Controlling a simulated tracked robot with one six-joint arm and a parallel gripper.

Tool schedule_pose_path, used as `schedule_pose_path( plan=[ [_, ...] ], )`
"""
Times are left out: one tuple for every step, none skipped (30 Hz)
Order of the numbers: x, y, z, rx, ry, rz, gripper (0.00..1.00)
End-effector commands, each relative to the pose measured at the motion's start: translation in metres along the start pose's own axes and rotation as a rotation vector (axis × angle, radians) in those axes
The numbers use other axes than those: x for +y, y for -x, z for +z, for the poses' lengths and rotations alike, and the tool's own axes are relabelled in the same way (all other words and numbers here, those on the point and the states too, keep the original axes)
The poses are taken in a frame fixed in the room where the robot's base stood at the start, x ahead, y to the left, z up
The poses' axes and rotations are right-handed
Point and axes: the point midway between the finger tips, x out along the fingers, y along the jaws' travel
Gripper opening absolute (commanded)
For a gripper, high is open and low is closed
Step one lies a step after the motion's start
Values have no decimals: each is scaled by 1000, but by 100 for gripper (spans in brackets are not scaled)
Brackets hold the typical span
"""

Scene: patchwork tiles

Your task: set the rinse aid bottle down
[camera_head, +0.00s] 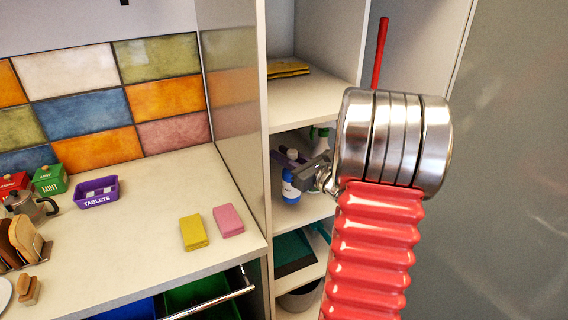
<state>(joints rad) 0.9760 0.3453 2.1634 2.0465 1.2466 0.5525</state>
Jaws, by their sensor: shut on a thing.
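The rinse aid bottle (290,190), small and blue with a pale label, is upright at the middle shelf of the tall cabinet. My gripper (302,176) is shut on it from the right side. The shelf (307,211) lies just under the bottle; I cannot tell whether the base touches it. My red arm and its metal joint cover the right part of the cabinet and much of the gripper.
A purple item (287,160) and a white-and-green spray bottle (319,136) stand behind the bottle. Yellow cloths (288,69) lie on the shelf above. The counter (150,222) at left holds two sponges and a purple tablets box (97,192). An open drawer (205,298) sits below.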

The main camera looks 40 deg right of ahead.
Motion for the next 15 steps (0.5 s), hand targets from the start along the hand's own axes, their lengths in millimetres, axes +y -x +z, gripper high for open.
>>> schedule_pose_path(
  plan=[
    [0,0,-6,0,-3,0,0],
    [0,0,-9,0,-4,0,0],
    [0,0,-14,0,-3,0,0],
    [0,0,-18,0,-4,0,0],
    [0,0,-22,-1,-4,1,0],
    [0,0,-25,-1,-3,1,0],
    [0,0,-28,0,-2,1,0],
    [0,0,-30,0,-2,1,0],
    [0,0,-31,-1,-1,1,0],
    [1,0,-32,-1,-1,1,0],
    [1,0,-32,-1,-1,1,0],
    [1,0,-32,-1,0,1,0],
    [1,-1,-31,-1,0,1,0],
    [1,-1,-31,-2,0,2,0],
    [1,-1,-31,-1,0,2,0]
  ],
)
